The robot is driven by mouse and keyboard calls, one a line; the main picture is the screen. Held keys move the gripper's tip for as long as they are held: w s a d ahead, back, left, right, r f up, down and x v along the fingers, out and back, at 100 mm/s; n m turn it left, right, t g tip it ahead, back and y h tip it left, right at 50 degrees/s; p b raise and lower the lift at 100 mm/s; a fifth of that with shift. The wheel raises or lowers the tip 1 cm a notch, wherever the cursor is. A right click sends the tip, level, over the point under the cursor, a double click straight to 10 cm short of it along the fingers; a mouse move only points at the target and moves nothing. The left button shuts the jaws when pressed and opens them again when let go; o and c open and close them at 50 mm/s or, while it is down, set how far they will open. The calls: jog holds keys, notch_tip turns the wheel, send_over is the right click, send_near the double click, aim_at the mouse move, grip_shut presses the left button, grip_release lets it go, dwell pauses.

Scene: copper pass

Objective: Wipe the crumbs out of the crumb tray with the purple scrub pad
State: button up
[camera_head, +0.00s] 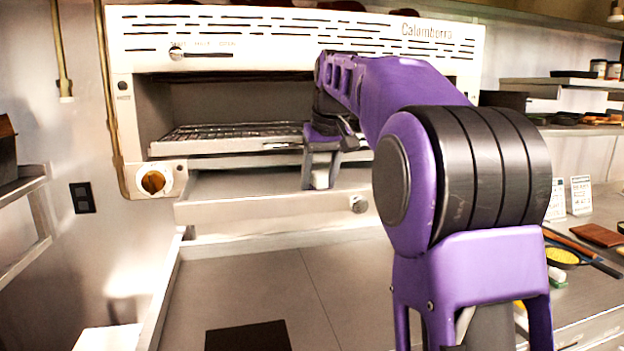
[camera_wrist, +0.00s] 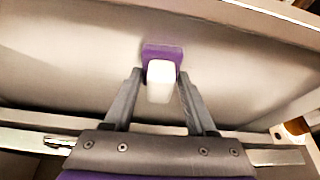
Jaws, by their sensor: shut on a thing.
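The crumb tray (camera_head: 240,212) is a wide metal drawer pulled out below the grill opening, with a round knob at the right of its front. Its bare grey floor also fills much of the wrist view (camera_wrist: 70,65). My gripper (camera_head: 320,182) reaches down over the tray. In the wrist view, my gripper (camera_wrist: 159,92) is shut on the purple scrub pad (camera_wrist: 152,49) by its white handle. The pad's purple end lies against or just above the tray floor; I cannot tell which. No crumbs can be made out in either view.
The grill housing (camera_head: 250,40) stands above the tray, with a wire rack (camera_head: 230,135) inside. A steel counter (camera_head: 270,275) below has a dark square (camera_head: 248,337) on it.

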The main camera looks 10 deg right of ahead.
jog(key=shift+d+f, duration=0.15)
jog(key=shift+d, duration=4.55)
jog(key=shift+a+r, duration=0.2)
jog(key=shift+a, duration=1.65)
jog(key=shift+a+f, duration=0.2)
jog(key=shift+a, duration=2)
jog(key=shift+a+r, duration=0.2)
jog(key=shift+a, duration=2.75)
jog(key=shift+d+r, duration=0.1)
jog(key=shift+r, duration=2.95)
